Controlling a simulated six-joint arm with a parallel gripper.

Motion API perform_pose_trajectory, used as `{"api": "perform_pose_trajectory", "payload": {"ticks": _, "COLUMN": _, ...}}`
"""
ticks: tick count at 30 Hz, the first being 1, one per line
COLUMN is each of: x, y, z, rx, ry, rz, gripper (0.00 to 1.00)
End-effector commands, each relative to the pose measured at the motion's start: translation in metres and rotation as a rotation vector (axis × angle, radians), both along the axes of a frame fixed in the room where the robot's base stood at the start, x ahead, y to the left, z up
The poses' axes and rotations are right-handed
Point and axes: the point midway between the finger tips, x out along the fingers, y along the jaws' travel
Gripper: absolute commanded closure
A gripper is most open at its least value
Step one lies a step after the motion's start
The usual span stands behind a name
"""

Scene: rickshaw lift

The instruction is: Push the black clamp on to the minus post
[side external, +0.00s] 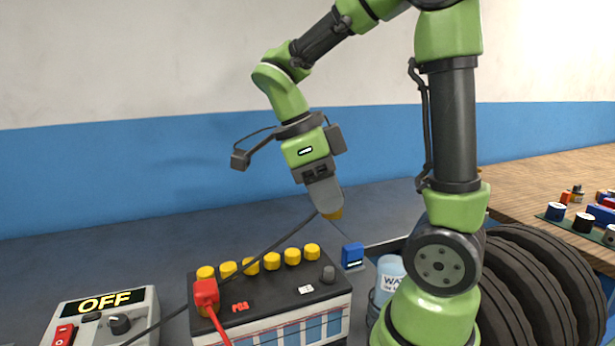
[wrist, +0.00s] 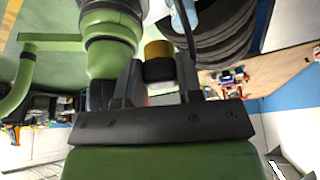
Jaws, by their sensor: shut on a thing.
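My gripper (side external: 328,205) is above the right end of the battery (side external: 315,303), pointing down. It is shut on the black clamp, whose brass-coloured end (side external: 336,213) shows below the fingertips. In the wrist view the black body of the clamp (wrist: 160,70) sits between the fingers, with the brass part beyond it. A black cable (side external: 262,250) runs from the clamp down to the left. The minus post (side external: 328,273), a dark grey stub, stands bare on the battery's top right. The clamp is well above the post, apart from it.
A red clamp (side external: 206,292) sits on the battery's left end. Several yellow caps (side external: 271,260) line its back edge. A charger reading OFF (side external: 104,306) stands left. A blue block (side external: 352,255), a water container (side external: 390,273) and black tyres (side external: 540,285) are to the right.

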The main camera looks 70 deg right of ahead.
Motion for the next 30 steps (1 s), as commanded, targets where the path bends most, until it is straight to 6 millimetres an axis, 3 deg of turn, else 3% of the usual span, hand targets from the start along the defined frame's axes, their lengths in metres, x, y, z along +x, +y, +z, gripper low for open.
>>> {"api": "perform_pose_trajectory", "payload": {"ticks": 6, "x": 0.0, "y": 0.0, "z": -0.025, "rx": 0.001, "ry": 0.004, "rz": 0.003, "gripper": 0.89}}
{"api": "perform_pose_trajectory", "payload": {"ticks": 30, "x": 0.0, "y": 0.0, "z": -0.076, "rx": 0.0, "ry": -0.001, "rz": 0.005, "gripper": 0.89}}
